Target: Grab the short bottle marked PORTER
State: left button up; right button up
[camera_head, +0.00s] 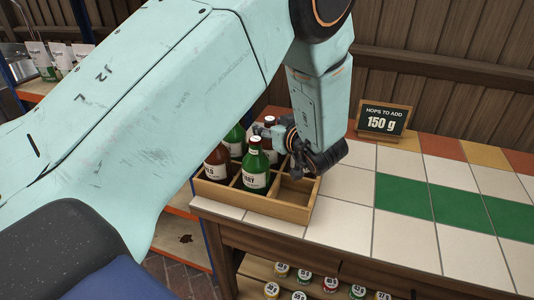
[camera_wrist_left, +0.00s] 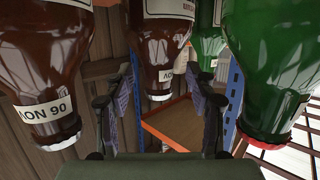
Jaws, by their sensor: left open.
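A wooden crate (camera_head: 262,203) on the tiled counter holds brown and green bottles. In the head view, a brown bottle (camera_head: 216,168) and a green bottle (camera_head: 255,172) stand in front; another green bottle (camera_head: 235,142) and a partly hidden brown bottle (camera_head: 269,122) stand behind. No label legibly reads PORTER. My left gripper (camera_head: 273,132) is open at the back brown bottle's neck. In the left wrist view, upside down, a brown bottle's neck (camera_wrist_left: 166,70) lies between the open fingers, apparently not gripped. A brown bottle (camera_wrist_left: 40,70) and a green bottle (camera_wrist_left: 270,75) flank it. My right gripper is out of view.
The crate's front right compartment (camera_head: 297,190) looks empty. A small sign (camera_head: 384,120) reading "HOPS TO ADD 150 g" stands at the back of the counter. Tiles (camera_head: 402,195) to the right are clear.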

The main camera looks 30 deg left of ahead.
pick_arm(q)
jog(key=shift+s+d+r, duration=0.1)
jog(key=shift+d+r, duration=0.05)
jog(key=shift+d, duration=0.2)
jog(key=c, duration=0.5)
jog(key=shift+a, duration=0.2)
jog(key=c, duration=0.4)
jog(key=shift+d, duration=0.1)
grip_shut()
